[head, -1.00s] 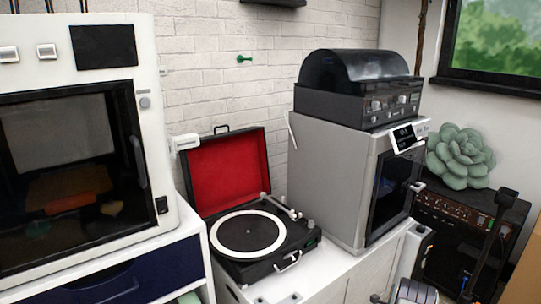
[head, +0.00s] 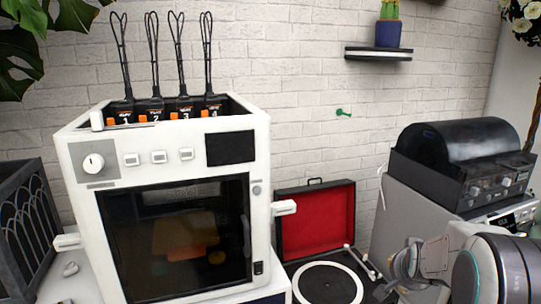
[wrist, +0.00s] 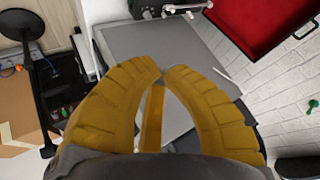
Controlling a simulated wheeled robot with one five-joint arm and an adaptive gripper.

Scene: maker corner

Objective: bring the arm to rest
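My gripper (wrist: 164,70) shows in the wrist view as two curved, ribbed yellow fingers. Their tips come together with hardly any gap, and I see nothing held between them. A thin yellow strip shows between the fingers, the same colour as they are. Beyond the fingertips is a grey box-like surface. In the head view my arm (head: 490,270) is folded in the lower right corner, in front of the grey machine (head: 385,225). The gripper's fingers cannot be made out in that view.
A dark-domed device (head: 460,150) tops the grey machine. A wall shelf (head: 378,54) holds a cactus pot (head: 390,33).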

